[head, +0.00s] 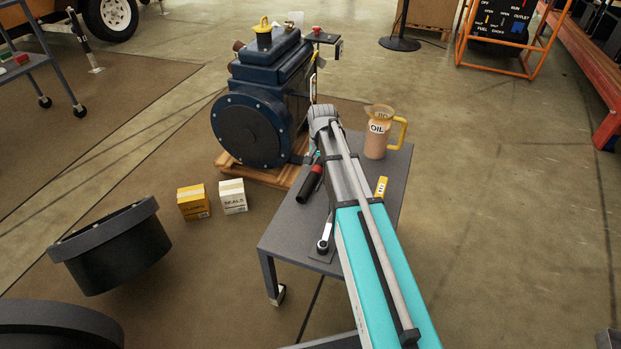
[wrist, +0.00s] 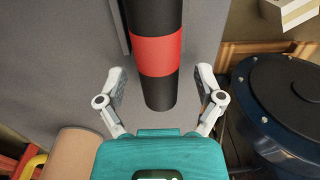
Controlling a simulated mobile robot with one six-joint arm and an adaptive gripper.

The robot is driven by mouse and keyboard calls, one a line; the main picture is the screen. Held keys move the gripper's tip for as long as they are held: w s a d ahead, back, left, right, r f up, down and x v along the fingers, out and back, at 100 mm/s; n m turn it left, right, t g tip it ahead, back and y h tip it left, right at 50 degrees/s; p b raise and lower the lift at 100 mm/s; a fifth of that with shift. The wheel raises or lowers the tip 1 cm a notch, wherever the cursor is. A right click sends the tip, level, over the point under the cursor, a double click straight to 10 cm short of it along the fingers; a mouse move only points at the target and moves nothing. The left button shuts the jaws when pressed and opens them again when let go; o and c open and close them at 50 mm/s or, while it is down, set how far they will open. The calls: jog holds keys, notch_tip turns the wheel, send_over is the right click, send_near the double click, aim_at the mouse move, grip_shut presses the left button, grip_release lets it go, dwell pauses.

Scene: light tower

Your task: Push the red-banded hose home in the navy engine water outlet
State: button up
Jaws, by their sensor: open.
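The red-banded hose (head: 310,184) is a black tube lying on the grey cart top, partly hidden by my arm in the head view. In the wrist view the hose (wrist: 155,95) runs up from the middle, with its wide red band above its near end. My gripper (wrist: 160,80) is open and empty, one finger on each side of the hose's near end; I cannot tell how far above it. The navy engine (head: 250,130) stands behind the cart, and its round cover (wrist: 290,95) shows at right in the wrist view. I cannot make out the water outlet.
On the grey cart (head: 284,240) are an oil jug (head: 376,145) with a yellow handle, a ratchet (head: 324,236) and a yellow item (head: 381,187). Two small boxes (head: 232,196) sit on the floor left of it.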

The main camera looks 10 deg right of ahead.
grip_shut()
dwell(0.5)
jog(key=shift+r, duration=0.1)
notch_tip(320, 180, up, 2)
jog(key=p, duration=0.2)
jog(key=shift+r+p, duration=0.25)
jog(key=shift+p, duration=0.15)
jog(key=s+d+r+p, duration=0.3)
jog(key=s+r+p, duration=0.7)
jog(key=s, duration=0.3)
jog(key=shift+s+r, duration=0.15)
jog(key=shift+s, duration=0.2)
jog(key=shift+d, duration=0.1)
